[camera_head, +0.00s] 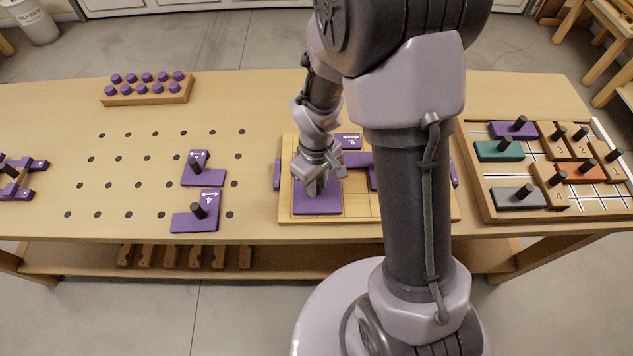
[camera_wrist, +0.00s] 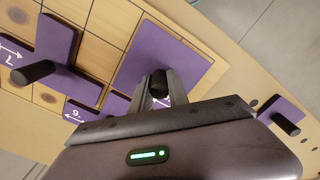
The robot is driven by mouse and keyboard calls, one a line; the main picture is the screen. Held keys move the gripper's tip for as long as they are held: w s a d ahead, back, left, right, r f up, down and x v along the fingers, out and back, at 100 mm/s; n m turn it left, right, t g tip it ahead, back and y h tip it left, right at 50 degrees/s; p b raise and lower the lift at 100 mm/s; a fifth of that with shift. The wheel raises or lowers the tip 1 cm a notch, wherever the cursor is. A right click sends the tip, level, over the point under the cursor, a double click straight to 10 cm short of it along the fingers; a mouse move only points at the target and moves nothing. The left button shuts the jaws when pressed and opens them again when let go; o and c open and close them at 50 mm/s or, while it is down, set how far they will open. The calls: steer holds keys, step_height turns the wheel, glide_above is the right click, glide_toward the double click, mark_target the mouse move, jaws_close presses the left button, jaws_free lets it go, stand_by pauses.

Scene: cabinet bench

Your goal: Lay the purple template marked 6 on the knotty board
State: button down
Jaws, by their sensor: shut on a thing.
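My gripper (camera_head: 316,184) is shut on the dark peg (camera_wrist: 159,84) of a large purple template (camera_wrist: 168,55). In the head view this template (camera_head: 318,204) is over the front left of the knotty board (camera_head: 362,207), flat; I cannot tell whether it touches. Its mark is mostly hidden by the jaws. Another purple template (camera_head: 349,140) at the board's back edge has a mark like an upside-down 6 or a 9; it shows in the wrist view too (camera_wrist: 80,111). A further purple template (camera_wrist: 55,45) with a peg also lies on the board.
Two purple templates (camera_head: 203,178) (camera_head: 190,222) with pegs, the front one marked 4, lie left of the board. A rack of purple knobs (camera_head: 146,98) stands at the back left. A tray (camera_head: 488,211) of coloured pegged blocks is on the right. My arm hides part of the board.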

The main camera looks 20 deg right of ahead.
steer(key=shift+f, duration=0.2)
stand_by(0.6)
steer(key=c, duration=0.8)
jaws_free()
steer(key=shift+r, duration=0.1)
step_height(320, 180, up, 8)
steer(key=p, duration=0.6)
